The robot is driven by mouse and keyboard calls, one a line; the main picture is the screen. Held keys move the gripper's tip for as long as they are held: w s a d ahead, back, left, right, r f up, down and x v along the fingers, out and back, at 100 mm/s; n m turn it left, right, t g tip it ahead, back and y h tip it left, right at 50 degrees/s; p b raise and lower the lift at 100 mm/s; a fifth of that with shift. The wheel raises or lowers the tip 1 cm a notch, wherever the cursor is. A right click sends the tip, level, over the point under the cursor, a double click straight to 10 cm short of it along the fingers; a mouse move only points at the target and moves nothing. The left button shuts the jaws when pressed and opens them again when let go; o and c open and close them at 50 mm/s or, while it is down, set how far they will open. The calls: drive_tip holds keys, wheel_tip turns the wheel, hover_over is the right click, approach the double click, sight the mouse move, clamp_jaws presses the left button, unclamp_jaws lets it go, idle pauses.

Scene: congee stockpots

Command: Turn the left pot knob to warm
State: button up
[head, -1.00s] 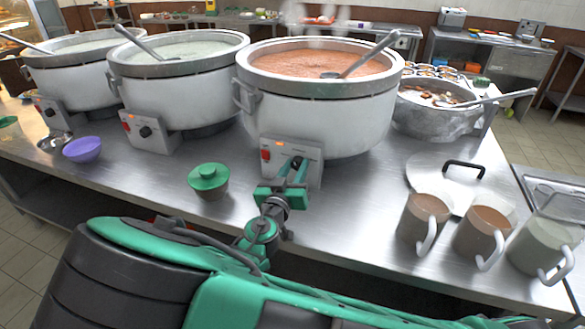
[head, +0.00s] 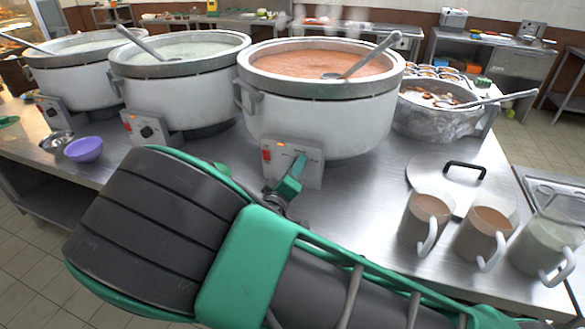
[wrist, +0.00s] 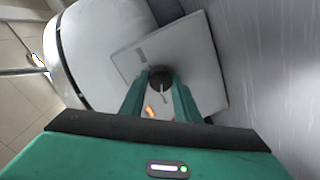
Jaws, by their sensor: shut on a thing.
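Three big white pots with steel rims stand in a row in the head view: the left pot (head: 70,85), the middle pot (head: 180,95) and the right pot (head: 320,115) of reddish congee. Each has a front control box with a red switch and a dark knob. The left pot's knob (head: 51,112) and the middle pot's knob (head: 147,132) stand free. My gripper (head: 298,168) is at the right pot's control box (head: 278,155). In the wrist view my green fingers (wrist: 160,85) are shut on the dark round knob (wrist: 160,74), which they partly hide.
A purple bowl (head: 84,149) and a small metal bowl (head: 56,140) are on the steel counter at left. A lid (head: 450,178) and three mugs (head: 424,222) are at front right.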

drive_tip(key=shift+a+n, duration=0.3)
drive_tip(key=o, duration=1)
drive_tip(key=shift+f, duration=0.1)
drive_tip(key=shift+d, duration=0.15)
drive_tip(key=v, duration=1)
drive_tip(key=shift+s, duration=0.35)
